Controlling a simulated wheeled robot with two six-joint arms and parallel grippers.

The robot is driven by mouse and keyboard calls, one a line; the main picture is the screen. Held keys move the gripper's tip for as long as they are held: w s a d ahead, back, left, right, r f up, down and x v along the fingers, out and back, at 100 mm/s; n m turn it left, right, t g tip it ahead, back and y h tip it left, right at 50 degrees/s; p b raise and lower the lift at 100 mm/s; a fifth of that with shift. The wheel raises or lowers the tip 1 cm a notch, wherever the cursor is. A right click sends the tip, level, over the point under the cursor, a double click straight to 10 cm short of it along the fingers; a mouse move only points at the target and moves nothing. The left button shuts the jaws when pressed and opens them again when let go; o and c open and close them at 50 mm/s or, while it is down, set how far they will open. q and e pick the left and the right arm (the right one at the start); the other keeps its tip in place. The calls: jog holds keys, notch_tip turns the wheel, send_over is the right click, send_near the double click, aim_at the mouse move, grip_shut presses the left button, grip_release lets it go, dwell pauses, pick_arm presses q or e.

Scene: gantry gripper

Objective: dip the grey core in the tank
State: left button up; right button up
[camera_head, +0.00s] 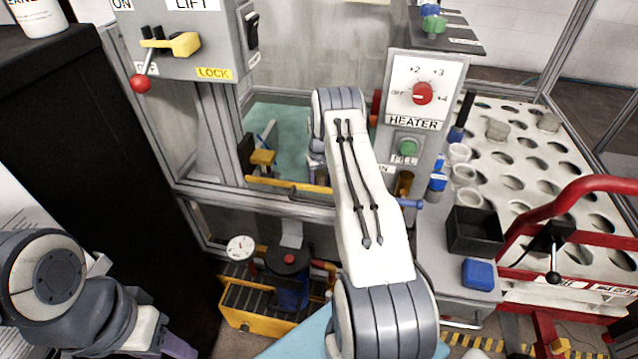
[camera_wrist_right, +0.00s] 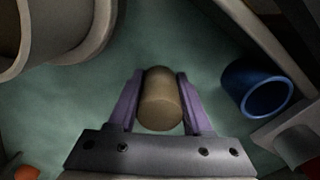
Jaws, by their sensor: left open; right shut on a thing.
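My right gripper (camera_wrist_right: 160,100) is shut on a brownish-grey cylinder, the core (camera_wrist_right: 160,98), held between its two purple fingers. Behind it spreads a dull green surface. In the head view my right arm reaches forward to the framed tank (camera_head: 285,122), with its teal inside; the arm hides the right gripper and the core there. I cannot tell whether the core touches the liquid. My left gripper (camera_head: 178,347) is open and low at the bottom left, only partly in view, far from the tank.
A blue cup-like thing (camera_wrist_right: 256,88) is right of the core in the wrist view. The heater panel (camera_head: 424,95) stands right of my arm, the lift panel (camera_head: 185,45) left. A perforated rack (camera_head: 520,165) carries two grey cores (camera_head: 497,130). A black bin (camera_head: 475,232) stands nearby.

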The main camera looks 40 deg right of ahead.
notch_tip(320, 180, down, 7)
jog(key=b, duration=0.4)
jog(key=shift+b, duration=0.3)
jog(key=shift+r, duration=0.1)
dwell(2.2)
notch_tip(320, 180, up, 23)
jog(key=p, duration=1.6)
jog(key=shift+r, duration=0.2)
dwell(0.9)
